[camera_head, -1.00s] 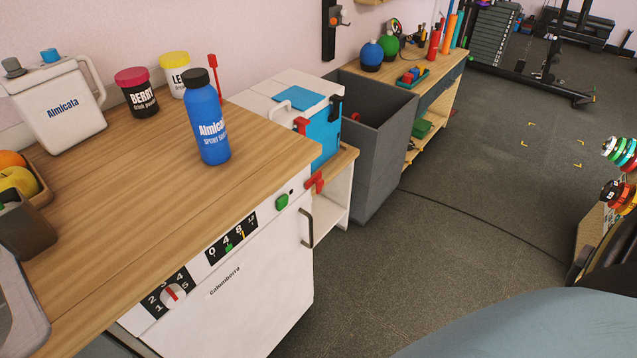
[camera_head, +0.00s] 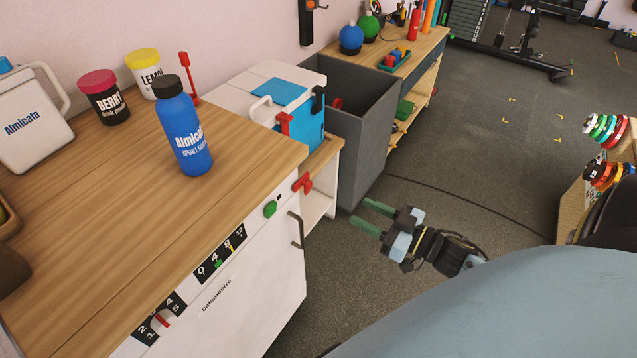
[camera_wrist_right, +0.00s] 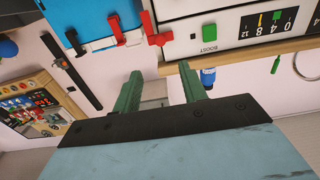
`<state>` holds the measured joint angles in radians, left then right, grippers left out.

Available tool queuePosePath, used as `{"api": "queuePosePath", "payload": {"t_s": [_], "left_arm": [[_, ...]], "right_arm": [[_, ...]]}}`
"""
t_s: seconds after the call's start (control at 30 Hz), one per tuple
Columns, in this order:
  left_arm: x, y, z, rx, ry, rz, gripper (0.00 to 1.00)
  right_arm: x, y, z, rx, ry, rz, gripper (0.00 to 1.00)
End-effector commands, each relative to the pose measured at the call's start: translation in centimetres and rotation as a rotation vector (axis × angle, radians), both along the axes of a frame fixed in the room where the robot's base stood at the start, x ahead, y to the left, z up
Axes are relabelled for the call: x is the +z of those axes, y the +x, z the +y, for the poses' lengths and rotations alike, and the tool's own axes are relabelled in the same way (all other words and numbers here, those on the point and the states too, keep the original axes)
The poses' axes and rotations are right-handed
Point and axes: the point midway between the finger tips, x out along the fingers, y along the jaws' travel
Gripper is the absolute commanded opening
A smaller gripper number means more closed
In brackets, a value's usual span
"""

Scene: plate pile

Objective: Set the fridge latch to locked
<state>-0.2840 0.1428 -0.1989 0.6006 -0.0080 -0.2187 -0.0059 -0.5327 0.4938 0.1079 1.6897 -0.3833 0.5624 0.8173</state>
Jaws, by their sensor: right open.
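The white fridge (camera_head: 235,312) stands under the wooden counter, its front facing right, with a dark handle (camera_head: 296,231). A red latch (camera_head: 302,184) sits at the top right corner of its front. I cannot tell whether it is locked. In the right wrist view, where the scene appears upside down, the red latch (camera_wrist_right: 157,34) is above the fingers. My right gripper (camera_head: 370,217) is open and empty, to the right of the fridge and apart from it. Its green fingers also show in the wrist view (camera_wrist_right: 160,70). My left gripper is out of view.
A green button (camera_head: 270,209) is beside the latch. A blue-and-white cooler (camera_head: 310,128) with its own red catch stands behind the fridge, near a grey bin (camera_head: 370,120). A blue bottle (camera_head: 185,135) stands on the counter.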

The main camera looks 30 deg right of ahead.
Motion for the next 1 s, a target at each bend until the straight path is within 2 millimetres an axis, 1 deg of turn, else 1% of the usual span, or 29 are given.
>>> {"api": "queuePosePath", "payload": {"t_s": [0.17,0.37,0.5,0.6,0.7,0.8,1.0], "left_arm": [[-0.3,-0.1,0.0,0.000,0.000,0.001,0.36],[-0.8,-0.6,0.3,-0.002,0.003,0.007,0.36],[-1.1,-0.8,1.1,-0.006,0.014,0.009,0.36],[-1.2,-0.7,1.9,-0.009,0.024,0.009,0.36],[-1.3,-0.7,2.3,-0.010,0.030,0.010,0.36],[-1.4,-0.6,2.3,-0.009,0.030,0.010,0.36],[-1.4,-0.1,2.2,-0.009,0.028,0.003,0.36]], "right_arm": [[0.3,1.7,0.8,0.006,0.002,-0.010,0.42],[0.2,5.6,2.3,0.003,0.003,-0.009,0.42],[0.1,8.2,3.4,0.003,0.003,-0.007,0.42],[0.1,9.8,4.1,0.002,0.003,-0.006,0.42],[0.1,11.0,4.6,0.002,0.001,-0.006,0.42],[0.1,11.8,4.9,0.002,0.002,-0.003,0.42],[0.1,12.3,5.1,0.002,0.001,-0.003,0.42]]}}
